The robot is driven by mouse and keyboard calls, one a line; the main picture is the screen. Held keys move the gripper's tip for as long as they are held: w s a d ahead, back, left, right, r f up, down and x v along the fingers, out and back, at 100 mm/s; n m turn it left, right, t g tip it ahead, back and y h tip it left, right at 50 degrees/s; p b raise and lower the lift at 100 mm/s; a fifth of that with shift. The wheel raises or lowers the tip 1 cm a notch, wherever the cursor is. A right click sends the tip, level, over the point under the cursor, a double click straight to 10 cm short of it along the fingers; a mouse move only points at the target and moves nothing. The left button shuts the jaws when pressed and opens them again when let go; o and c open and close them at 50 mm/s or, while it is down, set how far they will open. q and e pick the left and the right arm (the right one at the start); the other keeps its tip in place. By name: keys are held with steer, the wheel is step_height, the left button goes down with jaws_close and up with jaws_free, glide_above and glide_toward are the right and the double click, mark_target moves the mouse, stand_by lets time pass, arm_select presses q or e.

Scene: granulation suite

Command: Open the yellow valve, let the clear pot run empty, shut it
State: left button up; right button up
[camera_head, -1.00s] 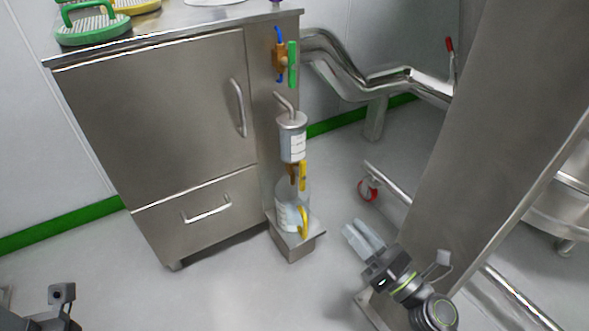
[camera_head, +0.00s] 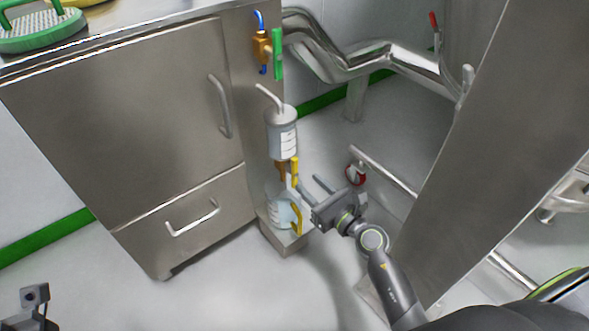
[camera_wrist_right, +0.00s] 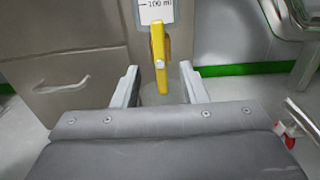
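The yellow valve lever (camera_head: 295,171) hangs vertical on a brass body under the clear pot (camera_head: 282,133), a cylinder with a white label. In the right wrist view the lever (camera_wrist_right: 158,50) stands upright between and ahead of my fingers, and the pot's label (camera_wrist_right: 155,10) reads 100 ml. My right gripper (camera_head: 309,183) is open beside the lever, with no visible contact. A clear jug (camera_head: 280,212) with a yellow handle stands below the valve. I cannot tell the liquid levels. Of my left arm only a wrist part shows at the lower left; its fingers cannot be made out.
The jug stands on a small steel ledge (camera_head: 284,244) beside a steel cabinet (camera_head: 130,120). A green-handled valve (camera_head: 278,54) sits higher on the cabinet side. Steel pipes (camera_head: 390,60) and a large steel column (camera_head: 490,150) stand to the right. The floor in front is clear.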

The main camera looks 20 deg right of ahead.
mark_target(297, 172)
steer(key=x, duration=0.6)
steer(key=shift+b, duration=0.35)
steer(key=shift+w+a, duration=0.15)
steer(key=shift+w, duration=0.45)
steer(key=shift+c, duration=0.5)
jaws_close()
